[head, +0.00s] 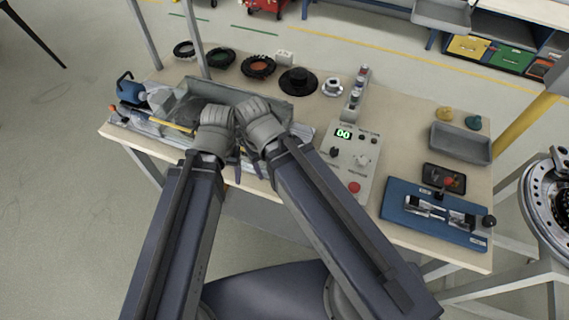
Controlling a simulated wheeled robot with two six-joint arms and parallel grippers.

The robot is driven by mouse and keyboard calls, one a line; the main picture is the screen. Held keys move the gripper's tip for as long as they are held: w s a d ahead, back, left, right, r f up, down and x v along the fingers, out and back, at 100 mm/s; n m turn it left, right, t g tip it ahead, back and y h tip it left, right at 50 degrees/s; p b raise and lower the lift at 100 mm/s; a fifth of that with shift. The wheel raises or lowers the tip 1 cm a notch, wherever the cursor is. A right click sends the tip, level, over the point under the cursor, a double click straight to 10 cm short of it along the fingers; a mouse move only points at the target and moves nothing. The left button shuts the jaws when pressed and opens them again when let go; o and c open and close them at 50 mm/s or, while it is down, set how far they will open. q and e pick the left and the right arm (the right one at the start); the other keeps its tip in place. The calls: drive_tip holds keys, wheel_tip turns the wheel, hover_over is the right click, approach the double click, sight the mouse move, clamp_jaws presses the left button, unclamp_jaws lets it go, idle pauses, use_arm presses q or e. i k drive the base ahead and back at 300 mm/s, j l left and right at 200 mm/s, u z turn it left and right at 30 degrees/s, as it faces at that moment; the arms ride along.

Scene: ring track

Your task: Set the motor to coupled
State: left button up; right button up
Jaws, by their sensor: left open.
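A light grey control panel (350,150) lies on the workbench, right of my grippers. It has a green display (343,133) reading 00, a dark knob (334,152), smaller knobs and a red button (354,187). Its printed labels are too small to read, so I cannot tell which setting is the coupled one. My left gripper (216,128) is open at the bench's front left, over the grey tray area. My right gripper (262,126) is close beside it, left of the panel; its fingers are mostly hidden. Neither gripper is at the panel.
A grey bin (245,92) stands behind my grippers. Several black rings and a black hub (298,80) line the back edge. A blue fixture (410,218), a dark device (445,178) and a grey tray (461,143) occupy the right side. Bare bench lies between panel and tray.

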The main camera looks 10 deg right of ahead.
sight(133, 94)
drive_tip(key=i+j, duration=0.15)
drive_tip(key=j, duration=0.25)
drive_tip(key=i+j, duration=0.2)
drive_tip(key=j, duration=0.15)
drive_tip(key=i+j, duration=0.15)
drive_tip(key=j, duration=0.25)
drive_tip(key=i+j, duration=0.15)
drive_tip(key=j, duration=0.2)
drive_tip(key=i+j, duration=0.2)
drive_tip(key=j, duration=0.2)
drive_tip(key=i+j, duration=0.15)
drive_tip(key=j, duration=0.2)
drive_tip(key=u, duration=0.05)
